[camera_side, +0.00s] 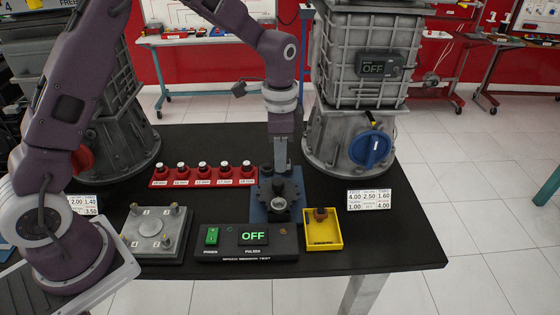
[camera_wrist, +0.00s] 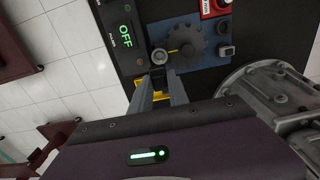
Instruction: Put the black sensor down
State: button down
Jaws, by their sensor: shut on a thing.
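My gripper (camera_side: 281,168) points down over the blue test stand (camera_side: 258,208), left of the yellow tray. In the wrist view its two fingers (camera_wrist: 160,82) are closed on a small dark piece, the black sensor (camera_wrist: 157,77), mostly hidden between them. A round grey part (camera_wrist: 160,57) shows just beyond the fingertips, beside the toothed wheel (camera_wrist: 186,42). I cannot tell whether the sensor touches the stand. The yellow tray (camera_side: 337,236) holds a brownish part (camera_side: 321,213).
The speed sensor test box (camera_side: 247,243) reads OFF, in front of the stand. A red rack (camera_side: 162,180) with several black-topped parts stands left. A grey plate (camera_side: 157,238) is at front left. A large grey housing (camera_side: 347,148) stands behind right.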

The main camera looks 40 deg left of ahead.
jog(key=shift+r, duration=0.25)
jog(key=w+d+f, duration=0.3)
jog(key=d+f, duration=0.5)
jog(key=d, duration=0.4)
jog(key=f, duration=0.9)
jog(key=shift+w+d, duration=0.1)
jog(key=shift+w, duration=0.1)
jog(key=shift+f, duration=0.3)
